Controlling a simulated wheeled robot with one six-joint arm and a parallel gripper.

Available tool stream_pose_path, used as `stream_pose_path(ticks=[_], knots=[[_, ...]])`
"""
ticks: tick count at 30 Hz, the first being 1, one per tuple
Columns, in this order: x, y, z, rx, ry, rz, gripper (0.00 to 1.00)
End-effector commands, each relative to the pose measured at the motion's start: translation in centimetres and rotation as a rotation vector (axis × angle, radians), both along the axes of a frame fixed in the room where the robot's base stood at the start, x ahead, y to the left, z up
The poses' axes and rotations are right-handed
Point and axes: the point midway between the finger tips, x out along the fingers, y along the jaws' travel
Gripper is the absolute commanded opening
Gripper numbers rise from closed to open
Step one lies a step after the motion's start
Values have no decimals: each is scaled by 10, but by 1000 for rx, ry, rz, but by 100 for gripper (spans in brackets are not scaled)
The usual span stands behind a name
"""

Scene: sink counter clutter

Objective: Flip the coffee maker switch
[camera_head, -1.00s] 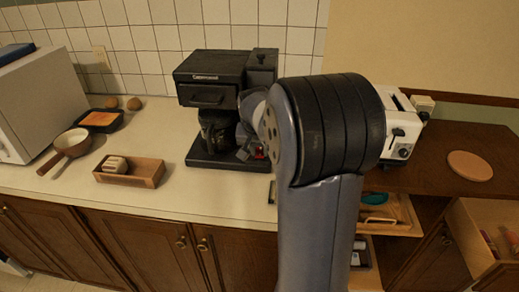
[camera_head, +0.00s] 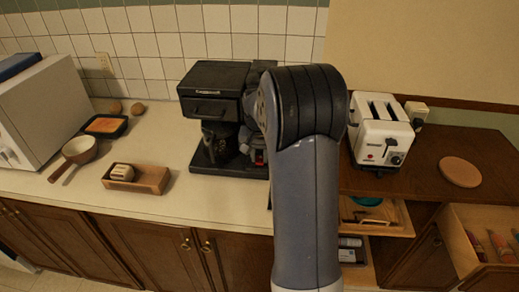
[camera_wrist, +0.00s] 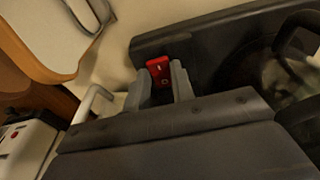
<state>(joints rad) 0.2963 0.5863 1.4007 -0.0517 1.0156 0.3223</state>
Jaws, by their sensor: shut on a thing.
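The black coffee maker (camera_head: 212,92) stands on the counter in the head view, with its glass carafe (camera_head: 220,140) under the brewing head. Its red switch (camera_head: 259,157) shows low on its right side. In the wrist view the red switch (camera_wrist: 158,70) carries a line and a circle mark and sits on the edge of the dark base (camera_wrist: 205,35). My gripper (camera_wrist: 160,85) is shut on the switch, with one grey finger on each side. In the head view my arm hides the coffee maker's right part and much of the gripper.
A white toaster (camera_head: 380,130) stands right of my arm on a brown surface, near a round board (camera_head: 460,171). Left of the coffee maker are a wooden box (camera_head: 152,180), a pan (camera_head: 79,150) and a microwave (camera_head: 45,110). Open drawers (camera_head: 475,225) stick out at lower right.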

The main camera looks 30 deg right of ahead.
Motion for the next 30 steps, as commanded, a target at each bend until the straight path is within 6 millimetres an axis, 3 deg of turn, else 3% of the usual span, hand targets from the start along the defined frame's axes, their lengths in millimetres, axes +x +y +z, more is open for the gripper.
stream_pose_path(ticks=[11,12,19,30], knots=[[1,0,0,8,9,0,1],[1,0,0,8,9,0,24],[1,0,0,8,9,0,43],[1,0,8,7,7,0,45]])
